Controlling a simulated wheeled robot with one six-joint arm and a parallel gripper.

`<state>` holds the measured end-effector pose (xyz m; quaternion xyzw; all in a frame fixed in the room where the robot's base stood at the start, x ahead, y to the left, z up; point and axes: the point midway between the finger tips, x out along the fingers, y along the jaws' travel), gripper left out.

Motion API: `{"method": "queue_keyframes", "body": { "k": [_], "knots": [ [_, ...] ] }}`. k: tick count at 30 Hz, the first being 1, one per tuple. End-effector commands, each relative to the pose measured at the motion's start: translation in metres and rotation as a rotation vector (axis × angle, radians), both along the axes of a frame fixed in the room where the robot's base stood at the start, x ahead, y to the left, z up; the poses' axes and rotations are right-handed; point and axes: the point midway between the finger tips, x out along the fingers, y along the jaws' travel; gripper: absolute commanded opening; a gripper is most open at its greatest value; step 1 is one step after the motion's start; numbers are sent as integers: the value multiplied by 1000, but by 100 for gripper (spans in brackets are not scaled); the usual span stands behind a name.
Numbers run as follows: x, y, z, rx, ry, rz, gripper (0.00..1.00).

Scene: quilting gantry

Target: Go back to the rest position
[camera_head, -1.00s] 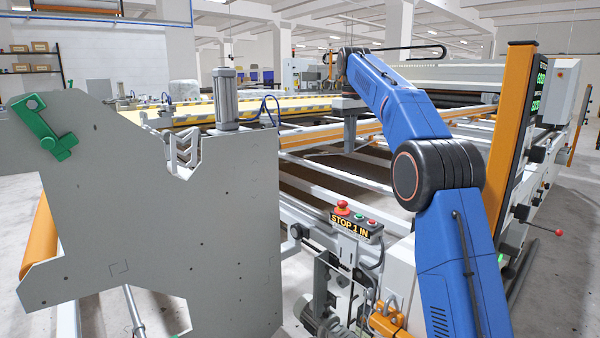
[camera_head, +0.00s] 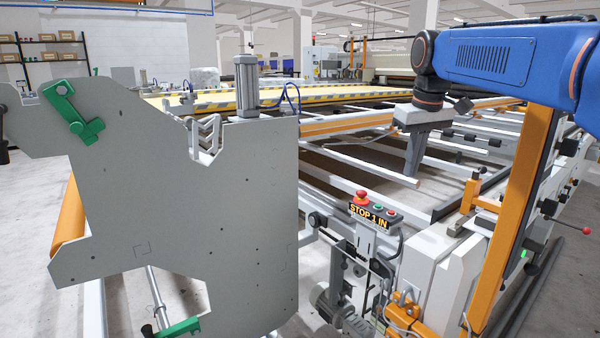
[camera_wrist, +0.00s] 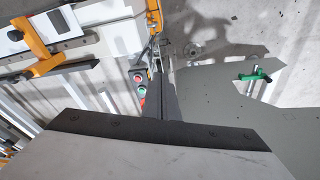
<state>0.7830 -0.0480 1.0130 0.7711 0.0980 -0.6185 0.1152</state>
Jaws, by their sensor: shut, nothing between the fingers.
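My gripper (camera_head: 412,176) hangs from my blue arm in the right half of the head view. It points downward over the white rails of the machine frame, and its fingers are together with nothing between them. In the wrist view my gripper (camera_wrist: 168,92) also shows its dark fingers closed. The stop panel (camera_head: 374,208), with a red button and the label "STOP 1 IN", stands below and left of my gripper. In the wrist view the panel's buttons (camera_wrist: 139,89) show just left of the fingers, apart from them as far as I can tell.
A large grey side plate (camera_head: 180,200) with a green lever (camera_head: 74,112) fills the left. An orange post (camera_head: 515,220) stands at the right, near my arm. White rails (camera_head: 350,174) cross the frame. Grey floor (camera_head: 30,245) is free at far left.

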Motion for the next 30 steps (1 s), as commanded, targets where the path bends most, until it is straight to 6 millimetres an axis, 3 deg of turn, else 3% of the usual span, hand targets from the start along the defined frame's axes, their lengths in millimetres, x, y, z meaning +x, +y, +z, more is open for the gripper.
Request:
{"method": "queue_keyframes", "body": {
  "k": [1, 14, 24, 30],
  "knots": [
    [-18, -2, -6, 3, -9, -14, 0],
    [-143, -14, -88, 34, -89, -134, 0],
    [-237, -19, -179, 63, -151, -226, 0],
    [-276, -21, -228, 77, -181, -269, 0]
  ]
}}
